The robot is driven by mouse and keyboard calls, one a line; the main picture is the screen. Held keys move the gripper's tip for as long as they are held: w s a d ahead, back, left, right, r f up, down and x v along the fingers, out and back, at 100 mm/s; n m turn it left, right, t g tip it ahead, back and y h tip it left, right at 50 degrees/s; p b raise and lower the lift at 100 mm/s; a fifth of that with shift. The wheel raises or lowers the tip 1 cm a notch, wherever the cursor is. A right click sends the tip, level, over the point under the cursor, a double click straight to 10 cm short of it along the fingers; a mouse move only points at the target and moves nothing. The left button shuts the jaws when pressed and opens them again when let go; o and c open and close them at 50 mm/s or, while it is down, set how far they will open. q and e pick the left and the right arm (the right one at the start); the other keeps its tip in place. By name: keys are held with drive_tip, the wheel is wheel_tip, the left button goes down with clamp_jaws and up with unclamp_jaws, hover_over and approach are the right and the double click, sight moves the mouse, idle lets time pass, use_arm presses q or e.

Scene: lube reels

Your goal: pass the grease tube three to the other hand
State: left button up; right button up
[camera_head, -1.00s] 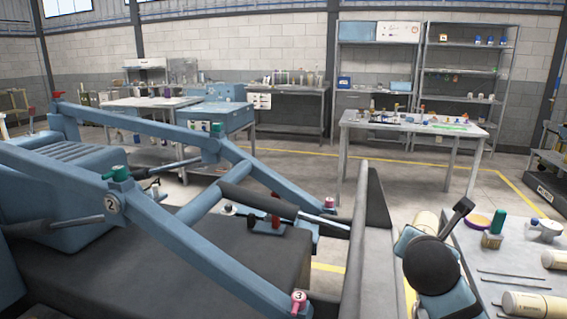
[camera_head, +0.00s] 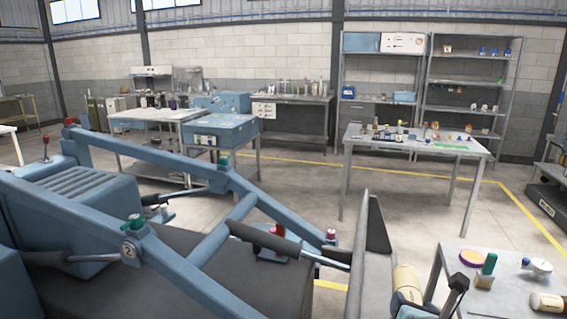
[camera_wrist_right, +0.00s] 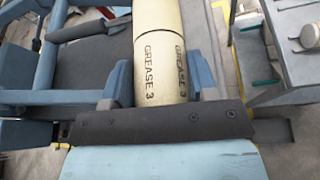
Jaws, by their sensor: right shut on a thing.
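The grease tube three (camera_wrist_right: 161,65) is a cream cylinder lettered "GREASE 3" in the right wrist view. My right gripper (camera_wrist_right: 160,88) is shut on it, with one blue-grey finger on each side. The tube runs away from the palm, and its far end is cut off by the top edge. In the head view the tube (camera_head: 406,281) shows at the bottom, right of the grey upright plate. My right gripper (camera_head: 408,302) is there too, mostly cut off by the lower edge. My left gripper is in neither current view.
A large blue machine with lifting arms (camera_head: 185,268) and coloured pins fills the lower left. A bench (camera_head: 440,262) at the lower right holds a green-topped item (camera_head: 486,268), a purple disc (camera_head: 472,258) and another cream tube (camera_head: 546,306). Open floor lies beyond, before a worktable (camera_head: 400,145).

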use_arm(q)
wheel_tip(320, 180, up, 8)
drive_tip(key=s+a+p, duration=0.1)
drive_tip(key=p, duration=1)
drive_tip(key=shift+a+y, duration=0.15)
drive_tip(key=shift+y, duration=0.15)
use_arm(e)
drive_tip(key=s+r+n+y, duration=0.1)
drive_tip(key=s+r+y, duration=0.1)
drive_tip(key=s+r, duration=0.3)
drive_tip(key=shift+a+r+n, duration=0.25)
drive_tip(key=shift+r+n, duration=0.15)
drive_tip(key=shift+r, duration=0.15)
use_arm(q)
drive_tip(key=shift+s+r, duration=0.1)
